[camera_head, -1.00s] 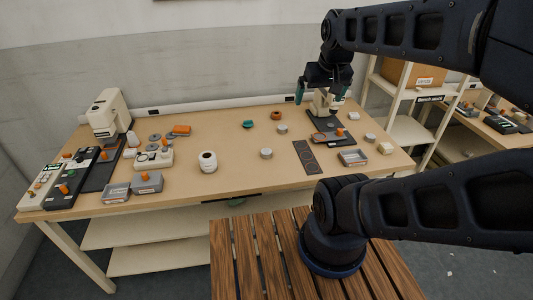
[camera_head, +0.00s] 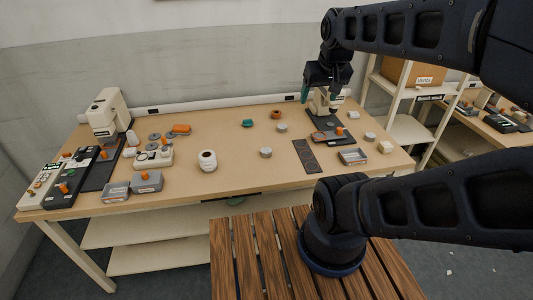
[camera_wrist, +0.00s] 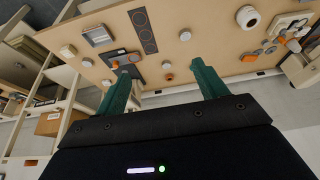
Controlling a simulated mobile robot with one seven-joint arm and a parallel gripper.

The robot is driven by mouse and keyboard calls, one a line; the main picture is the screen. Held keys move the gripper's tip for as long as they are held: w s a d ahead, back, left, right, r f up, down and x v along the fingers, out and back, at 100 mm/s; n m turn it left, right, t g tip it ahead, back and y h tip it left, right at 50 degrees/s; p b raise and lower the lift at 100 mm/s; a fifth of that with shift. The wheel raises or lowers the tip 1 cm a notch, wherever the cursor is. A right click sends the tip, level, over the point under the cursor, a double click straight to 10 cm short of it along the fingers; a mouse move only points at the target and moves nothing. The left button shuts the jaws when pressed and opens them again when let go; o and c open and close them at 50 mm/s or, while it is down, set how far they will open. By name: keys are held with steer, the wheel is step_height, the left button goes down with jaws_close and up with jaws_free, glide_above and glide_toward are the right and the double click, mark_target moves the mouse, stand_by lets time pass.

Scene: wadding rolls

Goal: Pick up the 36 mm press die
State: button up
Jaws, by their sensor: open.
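Several short grey cylinders lie on the table; no size marks can be read, so I cannot tell which is the 36 mm press die. One grey cylinder (camera_head: 266,153) is mid-table, another (camera_head: 282,128) is behind it, and a third (camera_head: 370,137) is at the right. They also show in the wrist view: the middle one (camera_wrist: 185,35), the rear one (camera_wrist: 168,77) and the right one (camera_wrist: 87,62). My gripper (camera_head: 320,97) is raised at the table's back right, in front of the small press. In the wrist view its teal fingers (camera_wrist: 163,85) are apart with nothing between them.
The right press has a dark base (camera_head: 328,137). A dark strip (camera_head: 305,156) and a grey tray (camera_head: 353,157) lie near it. A white roll (camera_head: 207,160), teal piece (camera_head: 247,123) and brown ring (camera_head: 276,115) stand mid-table. A larger press (camera_head: 106,115) is at the left.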

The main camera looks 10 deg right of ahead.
steer(key=m+g+h, duration=0.1)
steer(key=m+g, duration=0.3)
steer(key=m, duration=0.7)
glide_above(266, 150)
steer(key=s+a, duration=0.1)
step_height(266, 150, down, 29)
steer(key=shift+w+d+f, duration=0.15)
steer(key=shift+f, duration=1.5)
steer(key=shift+w+d+f, duration=0.1)
steer(key=shift+d+f, duration=0.1)
steer(key=shift+f, duration=1.45)
steer(key=shift+w+d+f, duration=0.15)
steer(key=shift+f, duration=1.5)
steer(key=c, duration=1.3)
